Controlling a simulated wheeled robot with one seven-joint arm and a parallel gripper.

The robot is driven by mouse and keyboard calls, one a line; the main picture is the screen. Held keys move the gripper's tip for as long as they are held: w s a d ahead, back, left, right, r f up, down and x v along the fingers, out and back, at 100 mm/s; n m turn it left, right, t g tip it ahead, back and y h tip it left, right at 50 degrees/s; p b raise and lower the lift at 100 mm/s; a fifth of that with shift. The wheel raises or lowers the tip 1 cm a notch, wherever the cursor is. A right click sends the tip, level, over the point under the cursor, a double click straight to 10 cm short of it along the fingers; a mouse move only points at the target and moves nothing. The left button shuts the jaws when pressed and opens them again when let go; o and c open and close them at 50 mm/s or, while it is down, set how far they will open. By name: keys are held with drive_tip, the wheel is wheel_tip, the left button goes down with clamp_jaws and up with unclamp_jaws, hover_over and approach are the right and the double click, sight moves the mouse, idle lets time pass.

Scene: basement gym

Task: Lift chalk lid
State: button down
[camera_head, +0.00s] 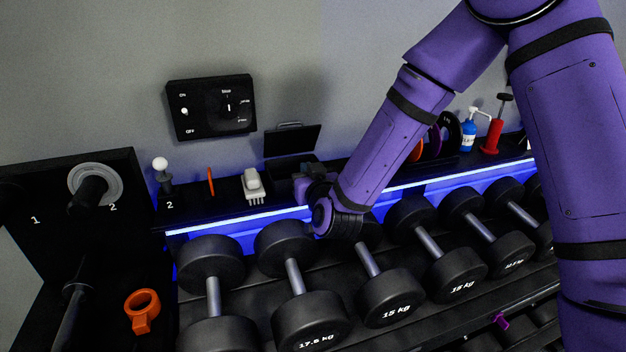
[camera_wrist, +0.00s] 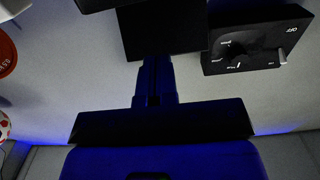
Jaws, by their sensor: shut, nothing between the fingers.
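The chalk box (camera_head: 288,170) is a dark box on the shelf against the wall. Its black lid (camera_head: 292,141) stands tilted up at the back, with a thin bar along its top edge. My gripper (camera_head: 308,187) is at the box's front right and partly covers it; its fingertips are hard to make out in the head view. In the wrist view my gripper (camera_wrist: 156,62) is shut with nothing between its fingers. The tips overlap the edge of a dark panel (camera_wrist: 162,32), probably the lid. I cannot tell whether they touch it.
A black control panel (camera_head: 211,107) is on the wall to the left. A white brush (camera_head: 253,185) stands left of the box. Dumbbells (camera_head: 312,322) fill the rack below. A blue bottle (camera_head: 468,135) and a red pump (camera_head: 492,136) stand at the right.

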drive_tip(key=shift+w+a, duration=0.15)
drive_tip(key=shift+w, duration=0.3)
drive_tip(key=shift+w, duration=0.1)
